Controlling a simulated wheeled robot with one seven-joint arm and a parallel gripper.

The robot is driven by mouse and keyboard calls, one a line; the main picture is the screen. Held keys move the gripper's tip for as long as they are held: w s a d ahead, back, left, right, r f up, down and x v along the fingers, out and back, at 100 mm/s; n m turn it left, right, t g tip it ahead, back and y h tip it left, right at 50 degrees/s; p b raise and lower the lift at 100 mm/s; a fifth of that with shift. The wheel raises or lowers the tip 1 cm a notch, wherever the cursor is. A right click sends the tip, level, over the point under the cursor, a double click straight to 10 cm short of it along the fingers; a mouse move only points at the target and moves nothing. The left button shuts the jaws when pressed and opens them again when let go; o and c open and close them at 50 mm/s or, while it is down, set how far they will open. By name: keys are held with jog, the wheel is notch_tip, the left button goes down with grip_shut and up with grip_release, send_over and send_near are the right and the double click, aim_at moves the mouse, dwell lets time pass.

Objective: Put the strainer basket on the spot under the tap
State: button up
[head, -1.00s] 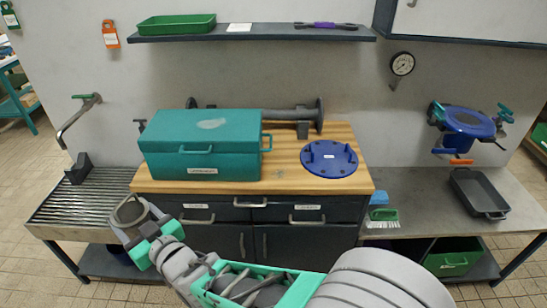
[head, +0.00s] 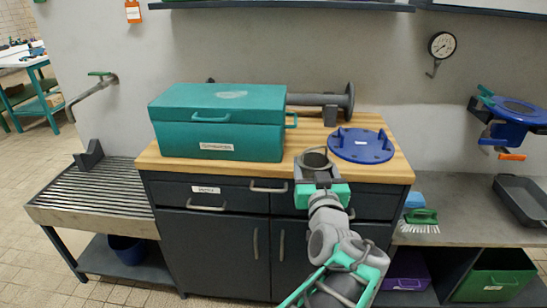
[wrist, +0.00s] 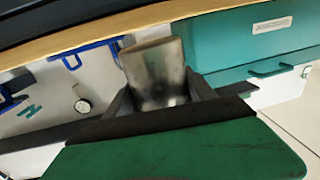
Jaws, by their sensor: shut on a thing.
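My gripper (head: 318,180) is shut on the strainer basket (head: 314,158), a grey metal cup with a round open rim. It is held roughly upright by the front edge of the wooden worktop; its exact height is unclear. In the wrist view the basket (wrist: 155,72) sits between the two dark fingers (wrist: 162,98). The tap (head: 93,90), a grey bent spout with a green handle, is on the wall at the far left. Below it is a slatted metal drain rack (head: 98,196). No separate marked spot is discernible there.
A teal toolbox (head: 218,140) stands on the wooden worktop (head: 285,172), between my gripper and the tap side. A blue flange (head: 361,146) lies right of the basket. A dark wedge-shaped block (head: 89,156) stands at the rack's back. The rack's slats look clear.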

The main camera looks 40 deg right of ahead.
jog(key=shift+h, duration=0.3)
jog(key=x, duration=0.9)
jog(key=s+d+x, duration=0.1)
jog(key=x, duration=0.4)
jog(key=shift+d+f, duration=0.15)
jog(key=shift+f, duration=0.1)
jog(key=x, duration=0.3)
jog(key=shift+f, duration=0.1)
jog(key=shift+w+d+f, duration=0.15)
jog(key=shift+d+f, duration=0.1)
jog(key=shift+f, duration=0.4)
jog(key=shift+a, duration=0.1)
jog(key=shift+f, duration=0.25)
jog(key=o, duration=1.5)
